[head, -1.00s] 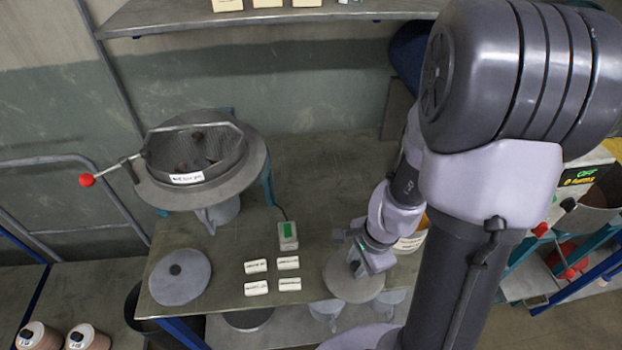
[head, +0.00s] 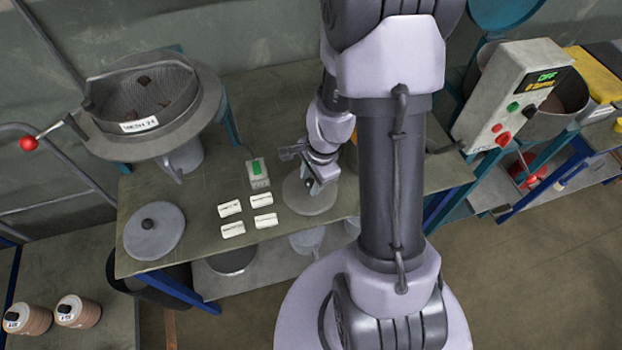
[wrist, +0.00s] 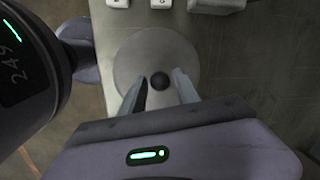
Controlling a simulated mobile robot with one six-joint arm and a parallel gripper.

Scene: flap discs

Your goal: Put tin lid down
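A round grey tin lid (head: 310,199) lies flat on the bench, close to its front edge. My gripper (head: 309,184) is right above it and hides part of it. In the wrist view the lid (wrist: 140,52) shows with its dark round knob (wrist: 160,81). My gripper's two fingers (wrist: 159,88) are apart, one on each side of the knob, with a gap on both sides. A second grey lid with a dark knob (head: 155,232) lies at the bench's left end.
Several white labels (head: 231,209) and a small device with a green screen (head: 257,173) are left of the lid. A sieve pan (head: 140,110) with a red-knobbed handle stands at the back left. A control box (head: 510,95) is at right.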

